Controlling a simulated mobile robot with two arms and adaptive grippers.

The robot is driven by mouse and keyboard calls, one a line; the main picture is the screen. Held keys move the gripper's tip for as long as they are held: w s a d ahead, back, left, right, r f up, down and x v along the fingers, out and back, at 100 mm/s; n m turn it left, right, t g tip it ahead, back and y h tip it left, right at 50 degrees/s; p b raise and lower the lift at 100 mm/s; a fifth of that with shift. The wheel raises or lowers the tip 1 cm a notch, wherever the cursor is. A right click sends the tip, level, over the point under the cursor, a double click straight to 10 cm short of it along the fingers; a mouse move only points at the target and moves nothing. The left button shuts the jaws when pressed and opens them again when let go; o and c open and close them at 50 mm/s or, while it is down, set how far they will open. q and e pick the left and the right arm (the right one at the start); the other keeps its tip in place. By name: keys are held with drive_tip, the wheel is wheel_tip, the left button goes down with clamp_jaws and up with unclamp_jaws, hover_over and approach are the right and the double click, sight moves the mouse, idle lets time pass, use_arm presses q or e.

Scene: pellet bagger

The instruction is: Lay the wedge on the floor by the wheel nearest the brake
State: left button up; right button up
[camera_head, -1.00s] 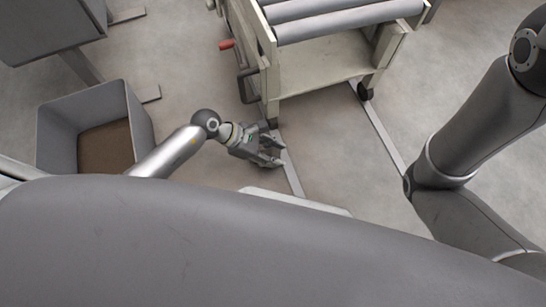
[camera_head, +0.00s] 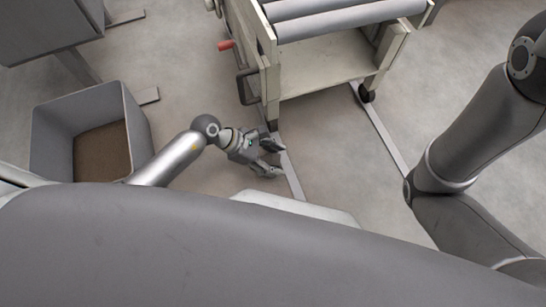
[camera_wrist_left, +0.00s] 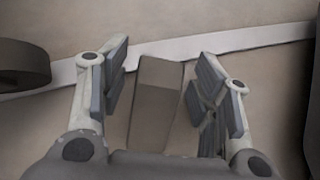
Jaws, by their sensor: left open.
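The wedge (camera_wrist_left: 155,100), a grey-brown tapered block, lies between my left fingers in the left wrist view, with a gap on either side. Its far end is by a pale floor strip. My left gripper (camera_head: 276,157) is open, low over the floor near the cart's left front leg; it also shows in the left wrist view (camera_wrist_left: 163,90). A dark wheel (camera_wrist_left: 20,66) stands left of the wedge, apart from it. The head view does not show the wedge clearly. A red-ended handle (camera_head: 225,45), perhaps the brake, sticks out at the cart's left. My right gripper is out of view.
The roller cart (camera_head: 325,75) stands ahead, with another dark wheel (camera_head: 367,93) at its right leg. Pale strips (camera_head: 380,130) run along the floor. An open grey bin (camera_head: 52,150) with brown contents stands at left. Bare floor lies between the strips.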

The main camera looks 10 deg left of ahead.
use_arm(q)
drive_tip(key=p+v, duration=0.6)
drive_tip(key=v, duration=0.6)
drive_tip(key=shift+p, duration=0.3)
drive_tip(key=shift+d+r, duration=0.1)
